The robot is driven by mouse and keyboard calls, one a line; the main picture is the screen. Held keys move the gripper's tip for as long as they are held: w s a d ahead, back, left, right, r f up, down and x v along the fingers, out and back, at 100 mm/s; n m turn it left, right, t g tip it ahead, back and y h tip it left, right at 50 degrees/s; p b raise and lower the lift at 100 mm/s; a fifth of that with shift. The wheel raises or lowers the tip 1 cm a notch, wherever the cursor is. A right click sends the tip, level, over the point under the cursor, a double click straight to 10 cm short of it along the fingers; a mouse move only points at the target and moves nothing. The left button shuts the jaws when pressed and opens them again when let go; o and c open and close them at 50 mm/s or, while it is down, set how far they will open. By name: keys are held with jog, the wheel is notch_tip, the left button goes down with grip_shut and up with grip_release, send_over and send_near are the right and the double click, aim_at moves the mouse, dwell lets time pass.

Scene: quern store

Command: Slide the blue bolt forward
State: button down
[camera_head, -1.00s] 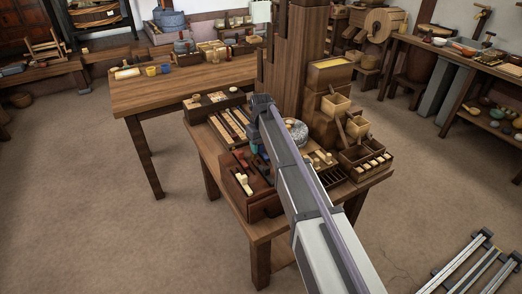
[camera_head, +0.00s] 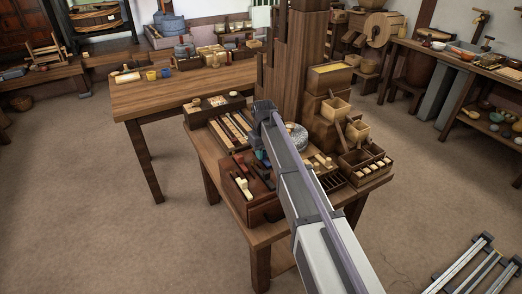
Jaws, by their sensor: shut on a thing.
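The blue bolt (camera_head: 259,155) shows as a small blue-green piece among several bolts in the dark reddish wooden box (camera_head: 264,211) on the near table's front left. My arm reaches in from the lower right, with its dark wrist above this box. My gripper (camera_head: 258,144) points down below the wrist, at the blue bolt; it is small, dark and partly hidden by the arm. It is shut on what appears to be the blue bolt. The jaw contact and most of the bolt are hidden. A red bolt and pale-ended pieces lie to the left.
A thick wooden post (camera_head: 302,65) rises behind my wrist. A stone grey ring (camera_head: 297,137), stepped wooden boxes (camera_head: 331,76) and a compartment tray (camera_head: 365,166) crowd the right side of the table. A slotted tray (camera_head: 231,128) lies to the back left.

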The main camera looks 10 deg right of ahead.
aim_at(267, 162)
jog(key=shift+s+d, duration=0.3)
jog(key=shift+s, duration=0.4)
jog(key=shift+s+d, duration=0.25)
jog(key=shift+s, duration=0.4)
jog(key=c, duration=1)
grip_release()
jog(key=shift+o, duration=0.2)
notch_tip(267, 162, up, 11)
jog(key=p, duration=1)
jog(key=shift+p, duration=0.4)
jog(key=shift+f, duration=0.1)
